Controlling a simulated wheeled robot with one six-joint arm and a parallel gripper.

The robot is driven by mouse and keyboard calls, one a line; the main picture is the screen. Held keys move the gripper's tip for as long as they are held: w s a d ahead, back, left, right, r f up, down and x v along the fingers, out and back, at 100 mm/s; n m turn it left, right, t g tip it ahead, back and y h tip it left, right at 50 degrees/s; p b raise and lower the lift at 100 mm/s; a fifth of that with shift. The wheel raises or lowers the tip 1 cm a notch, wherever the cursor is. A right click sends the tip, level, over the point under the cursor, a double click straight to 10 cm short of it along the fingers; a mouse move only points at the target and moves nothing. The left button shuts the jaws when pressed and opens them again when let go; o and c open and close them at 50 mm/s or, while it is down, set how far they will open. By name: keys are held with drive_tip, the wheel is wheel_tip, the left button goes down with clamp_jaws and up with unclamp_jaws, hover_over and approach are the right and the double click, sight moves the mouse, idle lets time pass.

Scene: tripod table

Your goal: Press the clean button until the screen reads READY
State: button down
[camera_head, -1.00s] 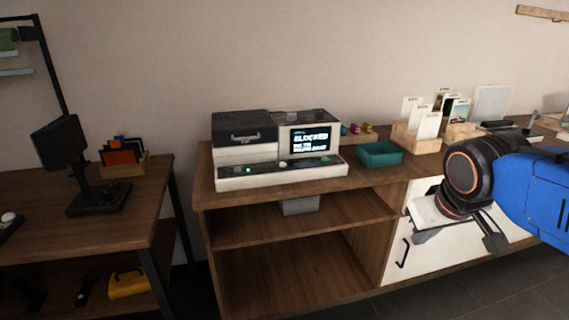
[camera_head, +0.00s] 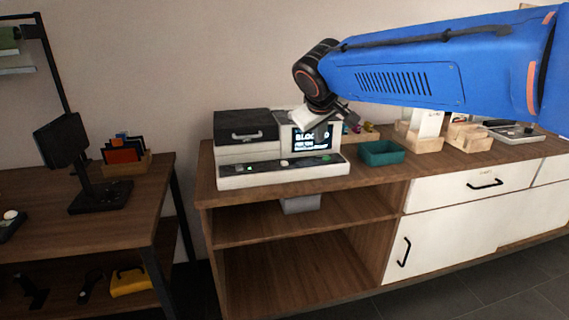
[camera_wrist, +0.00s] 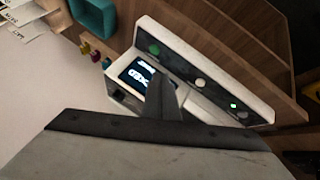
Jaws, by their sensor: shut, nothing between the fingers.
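The machine (camera_head: 232,180) is a white and black box on the wooden cabinet. Its screen (camera_head: 302,143) shows "BLO" with the rest covered by my gripper; smaller lines are unreadable. The front panel carries a small green light (camera_head: 249,169), a white round button (camera_head: 284,163) and a green button (camera_head: 325,158). In the wrist view the green button (camera_wrist: 154,48), white button (camera_wrist: 200,84) and green light (camera_wrist: 233,105) show clear of my gripper. No label tells which is clean. My gripper (camera_head: 321,136) is shut and empty, in front of the screen, seemingly above the panel.
A teal tray (camera_head: 381,153) stands right of the machine, with small coloured items (camera_head: 368,128) behind it. Wooden card holders (camera_head: 418,142) stand further right. A desk with a dark monitor (camera_head: 62,146) is at the left. The cabinet top in front of the tray is clear.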

drive_tip(key=r+n+t, duration=0.1)
drive_tip(key=r+n, duration=0.1)
hover_over(284, 167)
drive_tip(key=shift+w+f, duration=0.1)
drive_tip(key=shift+f, duration=0.1)
drive_tip(key=shift+f, duration=0.15)
drive_tip(key=shift+f, duration=4.3)
drive_tip(key=shift+f, duration=0.1)
drive_tip(key=shift+f, duration=0.3)
drive_tip(key=shift+f, duration=0.45)
drive_tip(key=shift+r, duration=0.9)
